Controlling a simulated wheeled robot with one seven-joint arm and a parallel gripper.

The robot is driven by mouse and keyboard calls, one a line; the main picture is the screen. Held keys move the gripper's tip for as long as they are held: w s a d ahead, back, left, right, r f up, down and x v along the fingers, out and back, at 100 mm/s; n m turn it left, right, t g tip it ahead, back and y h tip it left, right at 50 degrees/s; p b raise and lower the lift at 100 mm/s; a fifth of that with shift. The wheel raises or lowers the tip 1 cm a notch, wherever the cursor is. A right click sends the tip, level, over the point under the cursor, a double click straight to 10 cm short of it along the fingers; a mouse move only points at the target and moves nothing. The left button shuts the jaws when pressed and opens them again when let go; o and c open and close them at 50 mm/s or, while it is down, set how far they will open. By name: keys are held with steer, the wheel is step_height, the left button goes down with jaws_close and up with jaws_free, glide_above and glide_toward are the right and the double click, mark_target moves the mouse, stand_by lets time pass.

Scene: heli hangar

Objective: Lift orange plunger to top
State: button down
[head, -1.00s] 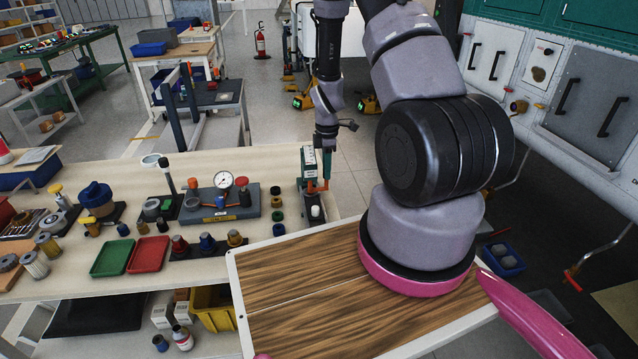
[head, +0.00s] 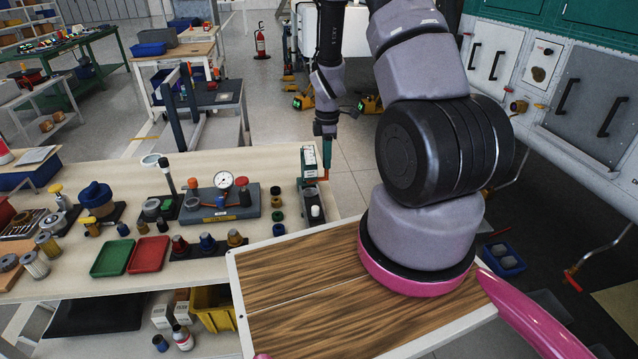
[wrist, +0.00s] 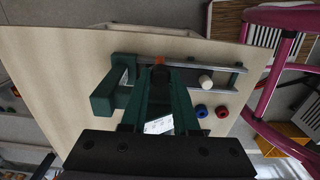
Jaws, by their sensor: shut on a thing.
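The orange plunger (wrist: 160,60) shows as a small orange tip just beyond my fingertips in the wrist view, with a black part against it. My gripper (wrist: 160,78) has its two dark green fingers closed together on it. In the head view my gripper (head: 327,158) is above the right end of the bench, beside the dark green gauge stand (head: 309,163) with its pale scale plate. The plunger is small there and mostly hidden by the fingers. The stand's grey rails and white knob (wrist: 205,82) show right of the fingertips in the wrist view.
A pressure-gauge block (head: 220,204) and a red tray (head: 149,254) are left on the bench. A wooden board (head: 300,300) is in front. Open floor lies behind the bench.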

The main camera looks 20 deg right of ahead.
steer(key=shift+r, duration=0.25)
steer(key=c, duration=0.8)
jaws_free()
steer(key=shift+c, duration=0.2)
steer(key=shift+r, duration=2.5)
